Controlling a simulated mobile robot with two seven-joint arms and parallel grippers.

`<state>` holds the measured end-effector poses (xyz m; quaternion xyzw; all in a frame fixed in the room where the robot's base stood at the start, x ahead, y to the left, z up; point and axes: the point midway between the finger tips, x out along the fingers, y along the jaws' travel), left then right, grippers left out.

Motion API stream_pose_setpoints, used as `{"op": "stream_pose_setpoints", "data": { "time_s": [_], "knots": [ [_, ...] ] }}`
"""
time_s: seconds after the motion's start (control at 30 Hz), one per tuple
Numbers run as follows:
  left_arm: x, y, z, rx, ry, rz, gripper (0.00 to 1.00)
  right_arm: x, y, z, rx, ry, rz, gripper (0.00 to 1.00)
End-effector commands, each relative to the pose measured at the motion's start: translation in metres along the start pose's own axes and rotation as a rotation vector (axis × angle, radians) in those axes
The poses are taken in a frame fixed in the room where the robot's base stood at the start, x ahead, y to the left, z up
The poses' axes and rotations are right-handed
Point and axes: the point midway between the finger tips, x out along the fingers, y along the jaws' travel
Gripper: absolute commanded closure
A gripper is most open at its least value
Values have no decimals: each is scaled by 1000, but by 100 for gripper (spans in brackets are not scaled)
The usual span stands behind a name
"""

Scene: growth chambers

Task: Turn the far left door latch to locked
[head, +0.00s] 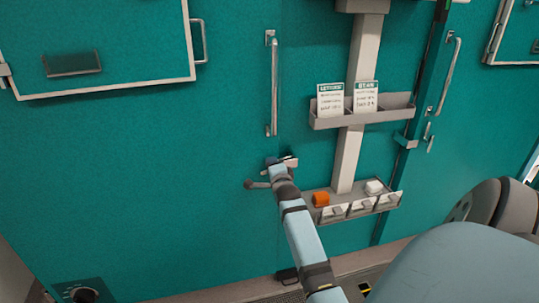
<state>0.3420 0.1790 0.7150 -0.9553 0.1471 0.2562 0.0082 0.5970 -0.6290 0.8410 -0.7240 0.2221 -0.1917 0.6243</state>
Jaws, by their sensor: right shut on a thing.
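The far left door is a wide teal panel (150,170) with a long vertical metal handle (274,85). Below that handle is the door latch (258,185), whose grey lever end shows sticking out to the left, roughly level. My right gripper (273,162) is at the latch, shut on it. The gripper and wrist cover much of the latch, so the rest of its lever and its pivot are hidden. My left gripper is not in view.
Right of my right arm, a grey post carries an upper shelf (362,117) with two cards and a lower tray (350,210) holding an orange item (320,199) and a white item. Another door with a handle (449,75) and latch (428,137) stands further right.

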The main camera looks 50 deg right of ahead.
Motion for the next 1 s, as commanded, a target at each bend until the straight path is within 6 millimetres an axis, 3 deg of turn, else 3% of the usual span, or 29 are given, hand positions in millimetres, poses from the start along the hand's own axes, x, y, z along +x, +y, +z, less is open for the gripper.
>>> {"op": "stream_pose_setpoints", "data": {
  "time_s": [0.33,0.87,0.9,0.97,1.0],
  "knots": [
    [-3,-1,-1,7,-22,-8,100,2,-3,-1,141,0,-6,100],
    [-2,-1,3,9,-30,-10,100,2,-2,-1,164,0,-7,100],
    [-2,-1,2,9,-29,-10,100,2,-2,-1,163,0,-7,72],
    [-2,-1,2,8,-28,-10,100,2,-2,-1,163,0,-6,58],
    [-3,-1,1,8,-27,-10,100,2,-2,-1,163,-1,-5,57]
  ]
}}
